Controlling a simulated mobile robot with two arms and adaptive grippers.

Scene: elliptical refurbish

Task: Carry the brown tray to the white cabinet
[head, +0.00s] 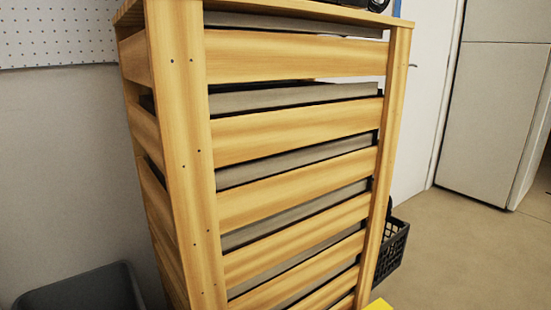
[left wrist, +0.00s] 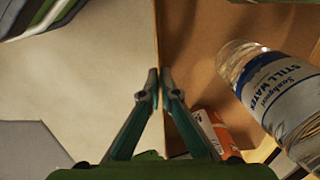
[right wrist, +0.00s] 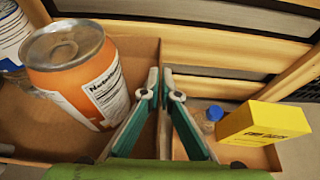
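The brown tray (left wrist: 200,45) shows in the left wrist view and also in the right wrist view (right wrist: 135,55). My left gripper (left wrist: 159,80) is closed around the tray's thin wall. My right gripper (right wrist: 161,80) is closed around a thin wall or divider of the tray. An orange can (right wrist: 75,75), a water bottle (left wrist: 275,95), a small clear bottle (right wrist: 212,118) and a yellow box (right wrist: 263,123) are in or at the tray. A tall white cabinet-like unit (head: 492,110) stands at the back right in the head view. The grippers are outside the head view.
A tall slatted wooden rack (head: 290,135) stands close in front and fills the middle. A black crate (head: 392,248) is beside its right side. A dark grey bin (head: 80,290) is at lower left. Open floor (head: 475,255) lies to the right, toward the white unit.

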